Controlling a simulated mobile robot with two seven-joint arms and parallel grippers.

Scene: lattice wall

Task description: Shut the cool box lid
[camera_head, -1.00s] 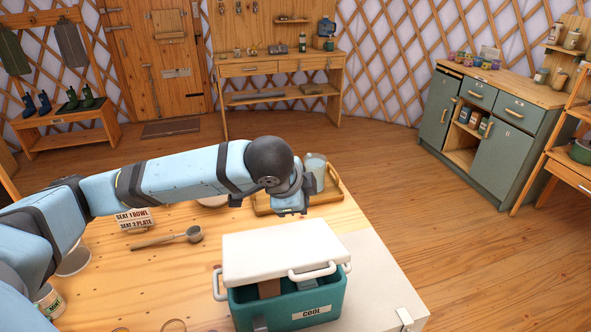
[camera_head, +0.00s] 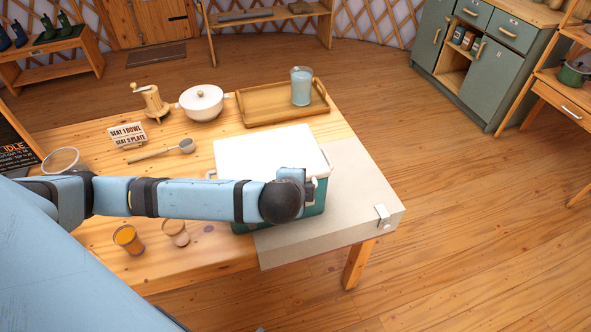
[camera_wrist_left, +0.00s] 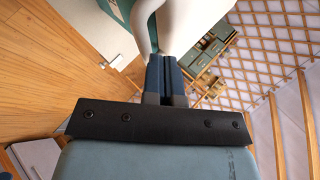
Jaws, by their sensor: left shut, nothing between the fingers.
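The cool box (camera_head: 318,200) is teal and stands near the table's right end. Its white lid (camera_head: 268,148) lies over the top, seen from above. My left gripper (camera_head: 294,180) is at the lid's front edge, towards its right corner, with its arm across the box's front. Whether a gap remains under the front edge is hidden by the arm. In the left wrist view the gripper's fingers (camera_wrist_left: 165,75) are shut and empty, close to the white lid (camera_wrist_left: 200,25); contact is unclear. The teal box (camera_wrist_left: 118,8) shows at the top. My right gripper is not in view.
A wooden tray (camera_head: 257,108) with a glass jug (camera_head: 301,86) is behind the box. A lidded pot (camera_head: 202,103), grinder (camera_head: 151,102), sign (camera_head: 127,135) and ladle (camera_head: 160,152) stand left of it. Two glasses (camera_head: 128,239) (camera_head: 176,233) are in front of my arm.

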